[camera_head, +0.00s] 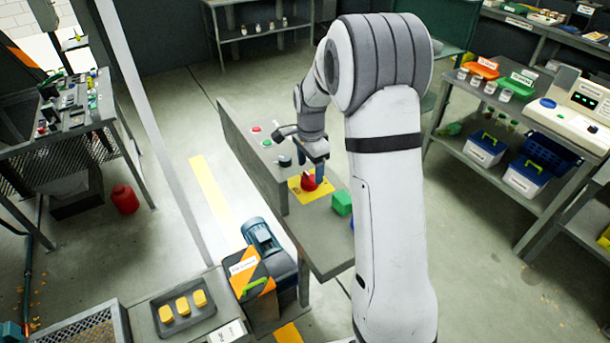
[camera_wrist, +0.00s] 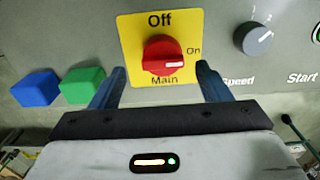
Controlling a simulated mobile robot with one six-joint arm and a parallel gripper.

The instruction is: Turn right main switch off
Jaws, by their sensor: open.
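The main switch is a red rotary knob (camera_wrist: 162,55) on a yellow plate (camera_wrist: 132,27) marked "Off" at the top, "On" at the right and "Main" below. The knob's white mark points right, toward "On". In the head view the red knob (camera_head: 309,183) sits on the grey control panel. My gripper (camera_wrist: 161,70) is open, its two dark blue fingers spread left and right of the knob with gaps on both sides. The fingertips also show in the head view (camera_head: 312,168), right by the knob. Whether they reach the knob's depth I cannot tell.
A green block (camera_wrist: 84,86) and a blue block (camera_wrist: 36,88) are on the panel left of the plate. A dark speed dial (camera_wrist: 254,38) and the "Start" label (camera_wrist: 302,78) are to the right. A blue motor (camera_head: 262,238) stands near the panel's front.

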